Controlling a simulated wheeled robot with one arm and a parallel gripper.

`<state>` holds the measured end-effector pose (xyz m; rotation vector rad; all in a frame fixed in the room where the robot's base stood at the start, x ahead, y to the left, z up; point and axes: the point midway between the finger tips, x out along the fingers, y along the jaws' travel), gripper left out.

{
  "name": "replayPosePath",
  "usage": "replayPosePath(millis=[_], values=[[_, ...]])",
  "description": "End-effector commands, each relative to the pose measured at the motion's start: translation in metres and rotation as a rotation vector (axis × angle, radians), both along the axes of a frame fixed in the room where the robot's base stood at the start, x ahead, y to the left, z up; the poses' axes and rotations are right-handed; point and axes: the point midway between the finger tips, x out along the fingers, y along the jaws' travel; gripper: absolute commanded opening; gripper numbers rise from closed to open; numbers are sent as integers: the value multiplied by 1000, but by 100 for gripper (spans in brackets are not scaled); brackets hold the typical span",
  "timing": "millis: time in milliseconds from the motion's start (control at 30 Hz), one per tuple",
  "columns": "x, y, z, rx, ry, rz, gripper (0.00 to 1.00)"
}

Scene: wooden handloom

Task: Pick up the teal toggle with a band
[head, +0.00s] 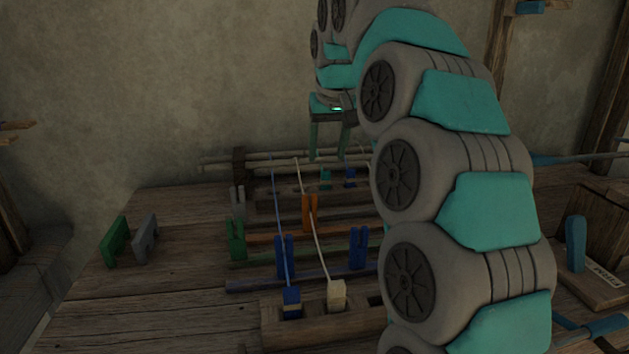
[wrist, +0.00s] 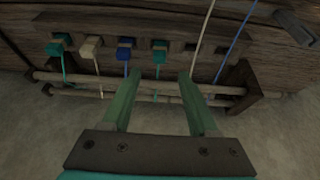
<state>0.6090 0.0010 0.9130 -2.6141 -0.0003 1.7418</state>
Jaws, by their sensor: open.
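Two teal toggles sit in the back rail in the wrist view, one at the far left (wrist: 60,42) and one near the middle (wrist: 159,52). Each has a teal cord hanging from it. I cannot tell which one carries a band. A teal toggle also shows in the head view (head: 326,178), below my gripper. My gripper (wrist: 158,78) is open and empty, with its green fingers pointing at the rail. The middle teal toggle lies just beyond the gap between the fingertips. In the head view my gripper (head: 328,157) hangs above the back of the loom.
A cream toggle (wrist: 91,46) and a blue toggle (wrist: 126,46) sit between the teal ones. Round wooden bars (wrist: 75,82) run close by. A white cord (wrist: 203,38) and blue cord (wrist: 234,55) stretch forward. Colored clips (head: 309,212) stand midway.

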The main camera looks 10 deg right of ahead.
Motion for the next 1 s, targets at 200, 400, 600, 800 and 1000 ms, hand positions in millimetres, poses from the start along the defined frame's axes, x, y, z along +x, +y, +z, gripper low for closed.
replayPosePath(millis=[200, 400, 600, 800, 1000], values=[[5, 1, -16, 0, 4, 1, 60], [8, 0, -26, -1, 5, 1, 60], [15, 0, -50, -2, 8, 1, 60], [22, -1, -65, -1, 4, 0, 60], [22, -1, -64, -1, 3, 0, 56]])
